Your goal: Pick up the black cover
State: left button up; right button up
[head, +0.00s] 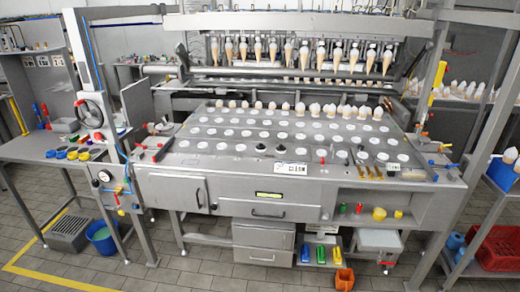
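Two small round black pieces stand on the grey machine top near its front edge, left of a white label: a left one (261,148) and a right one (281,150). They look like low caps or knobs among rows of white discs. I cannot tell which of them, if either, is the black cover. Neither of my grippers shows in the head view.
The machine top (225,160) is studded with white discs; a row of cones hangs above it. A drawer (268,211) is below its front edge. Blue and yellow caps (72,154) lie on the left bench. An orange container (344,279) and blue bucket (103,238) stand on the floor.

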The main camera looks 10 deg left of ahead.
aim_at(261, 147)
jog(key=i+j, duration=1.15)
